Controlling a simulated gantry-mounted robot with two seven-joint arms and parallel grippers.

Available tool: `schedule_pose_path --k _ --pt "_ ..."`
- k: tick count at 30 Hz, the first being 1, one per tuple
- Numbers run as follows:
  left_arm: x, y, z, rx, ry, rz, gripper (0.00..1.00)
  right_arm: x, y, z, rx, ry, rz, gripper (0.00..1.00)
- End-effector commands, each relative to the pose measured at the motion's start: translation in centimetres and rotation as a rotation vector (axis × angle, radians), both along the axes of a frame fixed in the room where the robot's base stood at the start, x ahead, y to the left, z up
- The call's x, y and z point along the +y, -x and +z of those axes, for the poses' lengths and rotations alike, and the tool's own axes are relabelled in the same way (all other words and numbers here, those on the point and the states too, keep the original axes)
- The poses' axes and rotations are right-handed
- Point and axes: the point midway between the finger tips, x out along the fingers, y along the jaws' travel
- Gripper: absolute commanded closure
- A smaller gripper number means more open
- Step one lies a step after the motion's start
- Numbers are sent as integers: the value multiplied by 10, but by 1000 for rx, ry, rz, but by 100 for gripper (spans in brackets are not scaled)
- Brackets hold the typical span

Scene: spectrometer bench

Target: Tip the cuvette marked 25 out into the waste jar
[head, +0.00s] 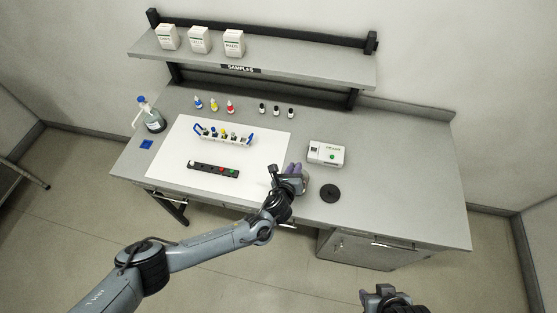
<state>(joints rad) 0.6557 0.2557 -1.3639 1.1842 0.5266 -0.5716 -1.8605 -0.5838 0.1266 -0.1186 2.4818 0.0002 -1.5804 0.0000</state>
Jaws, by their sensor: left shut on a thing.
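My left gripper (289,178) is at the front right edge of the white mat (270,142). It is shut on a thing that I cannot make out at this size. A purple-grey shape (294,169) shows at its fingers; I cannot tell whether it is a jar, a vessel or part of the gripper. No number 25 is readable, and I cannot single out the waste jar. A rack (226,141) with several small coloured-topped vessels stands on the mat. My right gripper (383,293) is at the bottom edge, away from the bench; its fingers are unclear.
A white instrument (326,153) and a black disc (330,193) are right of my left gripper. A black strip (213,171) with coloured spots lies on the mat. A blue-topped bottle (154,121) stands left. Small bottles (214,105) line the back. The bench's right side is clear.

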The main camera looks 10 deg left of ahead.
Motion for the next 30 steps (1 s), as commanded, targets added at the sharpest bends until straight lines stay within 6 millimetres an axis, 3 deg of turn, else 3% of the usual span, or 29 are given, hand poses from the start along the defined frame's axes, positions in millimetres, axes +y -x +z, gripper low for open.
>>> schedule_pose_path --k 1,3,9,30 --pt "-7 1 14 -1 11 -9 100 1 0 12 -1 -3 -1 57" --pt "-15 2 21 0 28 -19 100 1 0 18 0 -4 -1 57" --pt "-23 1 33 3 62 -28 100 4 -2 25 -4 -11 -3 57" --pt "-22 2 29 6 119 -28 100 1 -2 22 -4 -1 1 57"
